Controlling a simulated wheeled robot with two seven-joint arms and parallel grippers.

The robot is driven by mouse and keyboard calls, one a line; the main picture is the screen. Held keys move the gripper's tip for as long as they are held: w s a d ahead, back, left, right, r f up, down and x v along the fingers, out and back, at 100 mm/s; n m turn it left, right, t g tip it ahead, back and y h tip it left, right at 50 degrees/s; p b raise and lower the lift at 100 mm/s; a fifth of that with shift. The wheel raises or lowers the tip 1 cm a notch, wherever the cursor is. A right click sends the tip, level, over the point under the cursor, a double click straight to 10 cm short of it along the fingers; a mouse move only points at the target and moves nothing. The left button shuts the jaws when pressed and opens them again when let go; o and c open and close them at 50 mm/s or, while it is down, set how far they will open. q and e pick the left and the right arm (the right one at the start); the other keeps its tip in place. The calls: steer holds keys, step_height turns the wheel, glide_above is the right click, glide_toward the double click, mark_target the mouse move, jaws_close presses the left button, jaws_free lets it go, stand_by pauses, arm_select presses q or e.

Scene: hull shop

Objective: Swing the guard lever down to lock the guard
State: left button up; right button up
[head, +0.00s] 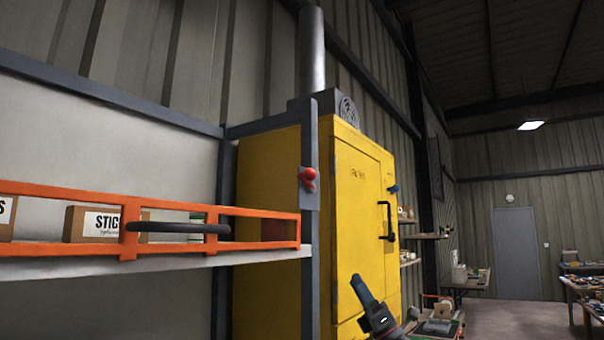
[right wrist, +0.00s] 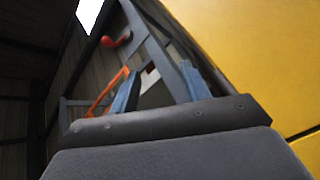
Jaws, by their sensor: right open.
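The orange guard (head: 60,245) is a barred frame lying across the front of a shelf, with a black handle (head: 180,227). Its right end is at the grey post (head: 309,120). The small red guard lever (head: 309,178) is on a plate on that post, above the guard's end. The lever also shows in the right wrist view (right wrist: 116,41), beyond the fingers, with an orange strip of the guard (right wrist: 108,95) below it. My right gripper (head: 363,290) is open and empty, below and right of the lever, in front of the yellow cabinet; its blue fingers are apart in the right wrist view (right wrist: 160,85). My left gripper is not in view.
The yellow cabinet (head: 345,220) with a black handle stands right behind the post. Boxes (head: 95,224) sit on the shelf behind the guard. Side tables (head: 470,285) and a grey door (head: 516,252) are farther right. The space in front of the post looks clear.

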steer(key=s+a+r+n+g+h, duration=0.1)
steer(key=s+a+r+n+g, duration=0.1)
steer(key=r+n+g, duration=0.55)
steer(key=s+a+r+n+g, duration=0.25)
steer(key=r+n+g, duration=0.35)
steer(key=r+n, duration=0.3)
steer(key=s+a+r+n+g+h, duration=0.1)
steer(key=a+r+n+g, duration=0.2)
steer(key=r+n+g, duration=0.4)
arm_select(q)
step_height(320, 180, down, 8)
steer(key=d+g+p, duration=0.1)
steer(key=p, duration=0.1)
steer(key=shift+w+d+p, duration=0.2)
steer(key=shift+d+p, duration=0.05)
steer(key=shift+p, duration=0.05)
arm_select(e)
steer(key=r+x, duration=0.1)
steer(key=x, duration=0.6)
steer(key=shift+r+t, duration=0.3)
steer(key=shift+t, duration=0.05)
steer(key=shift+n, duration=0.25)
jaws_close()
